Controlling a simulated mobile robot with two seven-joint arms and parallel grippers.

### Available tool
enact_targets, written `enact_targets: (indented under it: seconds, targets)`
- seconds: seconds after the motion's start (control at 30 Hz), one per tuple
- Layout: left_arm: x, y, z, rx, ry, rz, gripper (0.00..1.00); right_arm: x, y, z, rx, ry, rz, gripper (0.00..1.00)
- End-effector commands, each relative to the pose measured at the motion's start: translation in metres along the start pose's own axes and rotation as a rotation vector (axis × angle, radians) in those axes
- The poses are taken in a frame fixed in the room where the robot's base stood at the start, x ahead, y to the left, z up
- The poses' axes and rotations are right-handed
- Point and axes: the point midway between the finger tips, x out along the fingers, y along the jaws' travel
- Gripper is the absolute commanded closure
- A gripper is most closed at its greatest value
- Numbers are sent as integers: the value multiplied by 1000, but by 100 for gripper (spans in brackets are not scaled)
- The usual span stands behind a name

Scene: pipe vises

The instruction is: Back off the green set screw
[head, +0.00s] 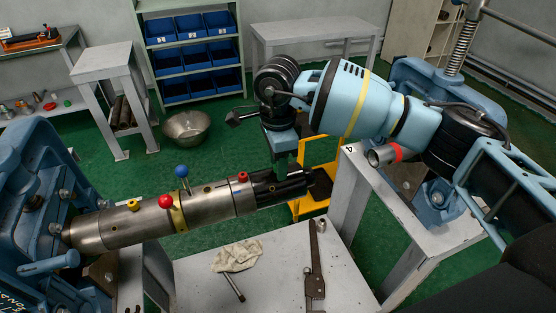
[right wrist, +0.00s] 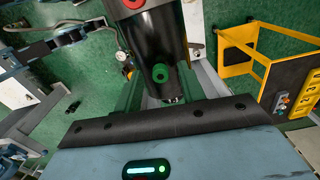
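The green set screw (right wrist: 160,73) shows in the right wrist view as a small green ring-shaped head on the black end (right wrist: 157,40) of a long steel tool (head: 150,218). In the head view I cannot make it out at the black end (head: 278,188), where my gripper covers part of it. My left gripper is not in view.
A blue vise (head: 35,190) holds the tool's left end. Yellow, red and blue-knobbed fittings (head: 182,171) stick up from the tool. A table below bears a wrench (head: 315,265), a rag (head: 236,256) and a rod. A yellow stand (head: 318,200) is behind the tool's end.

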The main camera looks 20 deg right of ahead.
Motion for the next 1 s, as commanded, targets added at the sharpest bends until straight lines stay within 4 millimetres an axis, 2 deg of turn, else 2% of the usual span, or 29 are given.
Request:
enact_targets:
  seconds: [0.17, 0.6, 0.77, 1.0]
  targets:
    - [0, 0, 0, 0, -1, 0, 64, -7, -1, 0, 0, -1, -3, 60]
    - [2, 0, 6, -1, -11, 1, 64, -68, 0, 0, 1, 0, -1, 60]
    - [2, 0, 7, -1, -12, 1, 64, -77, 0, 0, 1, 0, -1, 60]
    - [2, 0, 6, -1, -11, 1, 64, -78, 0, 0, 0, 0, 0, 60]
